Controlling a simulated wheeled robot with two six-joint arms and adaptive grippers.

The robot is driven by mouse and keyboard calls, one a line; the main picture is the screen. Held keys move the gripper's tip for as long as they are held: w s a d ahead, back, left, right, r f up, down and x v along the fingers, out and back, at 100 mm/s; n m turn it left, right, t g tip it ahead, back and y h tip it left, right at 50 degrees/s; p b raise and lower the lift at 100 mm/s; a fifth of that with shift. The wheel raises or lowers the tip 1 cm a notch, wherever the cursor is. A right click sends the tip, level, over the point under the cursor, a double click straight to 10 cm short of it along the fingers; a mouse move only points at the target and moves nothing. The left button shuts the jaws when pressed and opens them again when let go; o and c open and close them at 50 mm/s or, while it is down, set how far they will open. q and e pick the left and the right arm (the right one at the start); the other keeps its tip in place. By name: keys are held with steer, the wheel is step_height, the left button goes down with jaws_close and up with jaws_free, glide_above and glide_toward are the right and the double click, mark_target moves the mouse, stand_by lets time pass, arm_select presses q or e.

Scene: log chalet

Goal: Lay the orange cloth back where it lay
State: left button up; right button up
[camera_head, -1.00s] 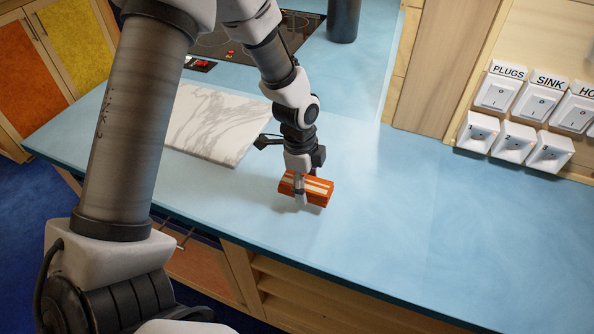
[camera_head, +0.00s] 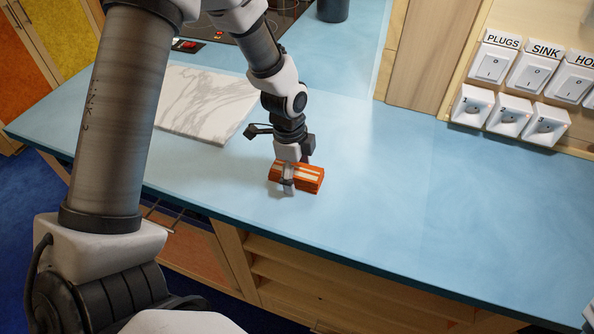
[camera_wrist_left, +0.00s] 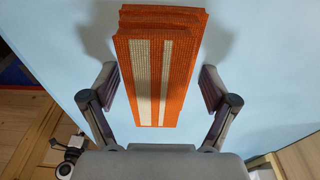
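The orange cloth (camera_head: 312,177) with pale stripes is a thick folded bundle on the blue counter, near its front edge. In the left wrist view the cloth (camera_wrist_left: 147,85) lies between the two fingers of my left gripper (camera_wrist_left: 160,92). The fingers stand spread, with a visible gap on each side of the cloth, so the gripper is open around it. In the head view my left gripper (camera_head: 287,181) reaches down over the cloth from above, with one finger in front of it. My right gripper is in neither view.
A white marbled board (camera_head: 205,105) lies left of the cloth. Behind are a black cooktop (camera_head: 285,18) and a dark cylinder (camera_head: 333,8). Labelled switches and sockets (camera_head: 508,117) are on the right wall. The counter (camera_head: 400,215) right of the cloth is clear.

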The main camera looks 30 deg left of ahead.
arm_select(q)
steer(key=shift+r, duration=0.35)
step_height(320, 180, up, 12)
steer(key=a, duration=0.1)
steer(key=shift+s+a, duration=0.2)
steer(key=shift+s, duration=0.1)
